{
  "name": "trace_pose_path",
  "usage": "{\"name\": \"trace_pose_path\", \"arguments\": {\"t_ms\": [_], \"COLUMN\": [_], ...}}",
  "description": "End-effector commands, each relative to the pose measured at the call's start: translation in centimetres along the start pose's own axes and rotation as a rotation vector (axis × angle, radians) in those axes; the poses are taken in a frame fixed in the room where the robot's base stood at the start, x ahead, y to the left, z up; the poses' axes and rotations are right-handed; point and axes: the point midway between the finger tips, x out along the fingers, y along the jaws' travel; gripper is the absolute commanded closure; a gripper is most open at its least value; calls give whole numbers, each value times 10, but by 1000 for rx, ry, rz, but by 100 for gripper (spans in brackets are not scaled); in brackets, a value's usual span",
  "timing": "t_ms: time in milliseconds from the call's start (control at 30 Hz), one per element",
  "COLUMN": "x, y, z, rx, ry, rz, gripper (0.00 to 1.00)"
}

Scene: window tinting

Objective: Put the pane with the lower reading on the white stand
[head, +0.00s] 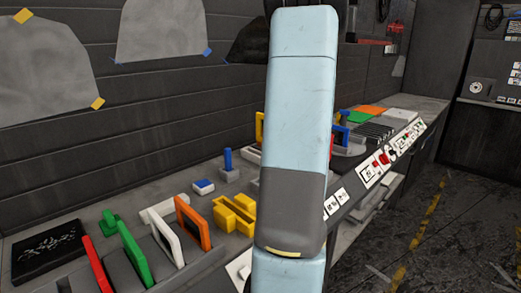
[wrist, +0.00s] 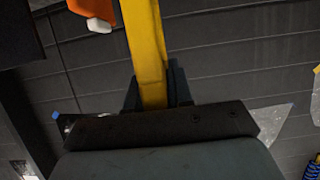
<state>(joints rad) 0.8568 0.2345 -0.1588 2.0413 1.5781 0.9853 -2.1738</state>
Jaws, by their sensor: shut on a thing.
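In the wrist view my gripper (wrist: 154,90) is shut on a yellow bar-like piece (wrist: 146,45), which looks like the edge of a pane frame. In the head view my arm hides the gripper. A yellow upright edge (head: 259,126) shows just left of the arm; I cannot tell if it is the held piece. Red (head: 96,264), green (head: 134,254), white (head: 160,218) and orange (head: 193,222) framed pieces stand tilted in a row at the front left. A blue frame (head: 341,133) stands right of the arm. No reading is legible, and I cannot tell which white piece is the stand.
A yellow slotted holder (head: 234,214), a blue post on a grey block (head: 228,162) and a small blue-white block (head: 203,187) are on the bench. Green, orange (head: 371,111) and white (head: 402,115) flat pieces lie farther back. An orange object (wrist: 92,8) shows in the wrist view.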

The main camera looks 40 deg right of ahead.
Motion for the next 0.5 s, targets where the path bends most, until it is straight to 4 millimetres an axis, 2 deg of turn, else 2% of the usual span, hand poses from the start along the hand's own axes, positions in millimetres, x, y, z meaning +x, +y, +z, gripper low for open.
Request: {"name": "trace_pose_path", "arguments": {"t_ms": [100,367,500], "x": [26,80,104], "y": [8,24,31], "z": [2,4,21], "rx": [1,2,3], "ry": [-1,0,-1], "rz": [-2,-2,-1], "gripper": [100,100,100]}}
